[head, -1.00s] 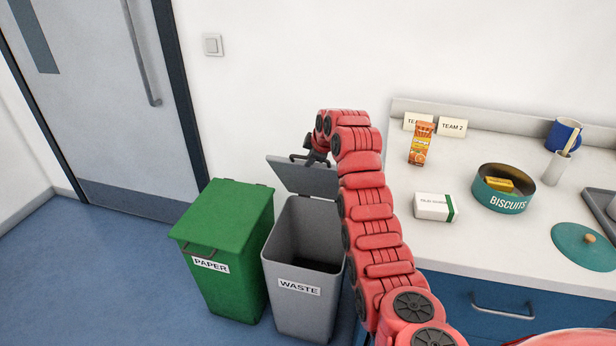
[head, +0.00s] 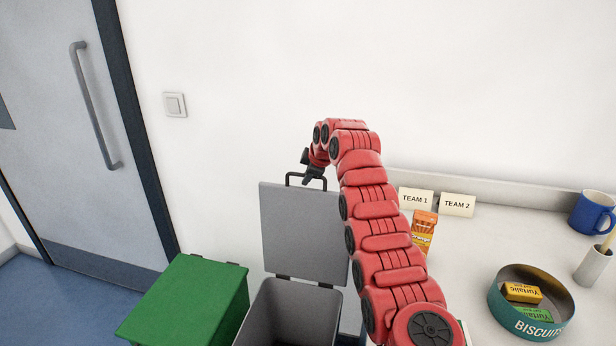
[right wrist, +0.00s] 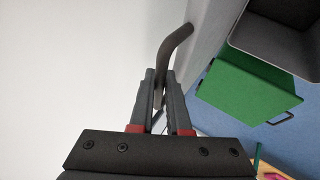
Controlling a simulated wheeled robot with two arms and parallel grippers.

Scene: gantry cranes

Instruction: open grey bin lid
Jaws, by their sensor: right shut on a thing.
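The grey bin (head: 290,318) stands at the lower middle of the head view, with its dark inside showing. Its grey lid (head: 300,232) stands up nearly vertical on hinges at the bin's rear rim. A dark handle (head: 296,176) is on the lid's upper edge. My right gripper (head: 314,176) is at this handle. In the right wrist view the fingers are shut on the dark curved handle bar (right wrist: 175,45). A corner of the grey bin (right wrist: 275,45) shows at upper right there. My left gripper is in neither view.
A green bin (head: 190,305) with its lid down stands left of the grey bin. The counter at right holds a biscuit tin (head: 530,300), a juice carton (head: 423,232), two team cards and a blue mug (head: 590,212). A white wall is behind the lid.

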